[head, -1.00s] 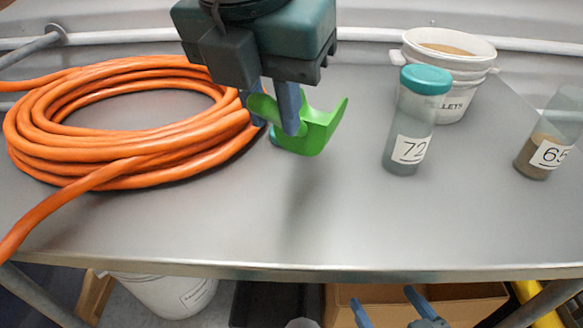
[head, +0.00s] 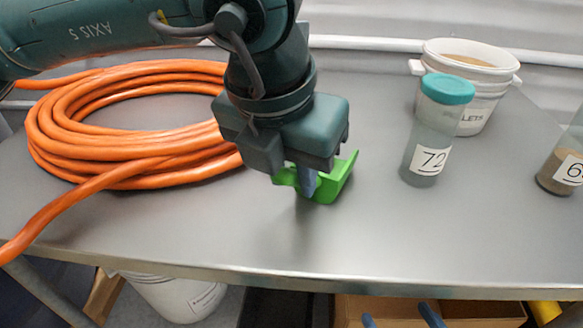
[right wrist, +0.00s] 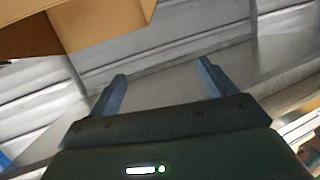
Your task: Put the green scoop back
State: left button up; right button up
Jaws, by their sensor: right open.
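The green scoop (head: 340,181) is in the head view, low over the middle of the grey table (head: 400,235), right of the orange coil. My left gripper (head: 306,182) points down at it, with its fingers closed on the scoop's handle side. The gripper body hides part of the scoop, and I cannot tell if the scoop touches the table. My right gripper (head: 400,317) is open and empty below the table's front edge. It also shows in the right wrist view (right wrist: 162,74) with its fingers apart.
A coil of orange hose (head: 90,170) fills the table's left. On the right stand a teal-lidded container marked 72 (head: 424,150), a white bucket (head: 488,75) and a second clear container (head: 560,172). A cardboard box (head: 400,306) is below the table. The front middle is clear.

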pick_arm(q)
jog(key=o, duration=0.4)
jog(key=shift+c, duration=0.2)
pick_arm(e)
jog(key=shift+w+r, duration=0.1)
pick_arm(q)
jog(key=shift+r, duration=0.5)
jog(key=p+v, duration=0.1)
jog(key=v, duration=0.9)
jog(key=shift+r, duration=0.25)
jog(key=shift+s+a+r, duration=0.1)
jog(key=shift+s+r, duration=0.1)
jog(key=shift+r, duration=0.15)
pick_arm(e)
jog(key=shift+a, duration=0.15)
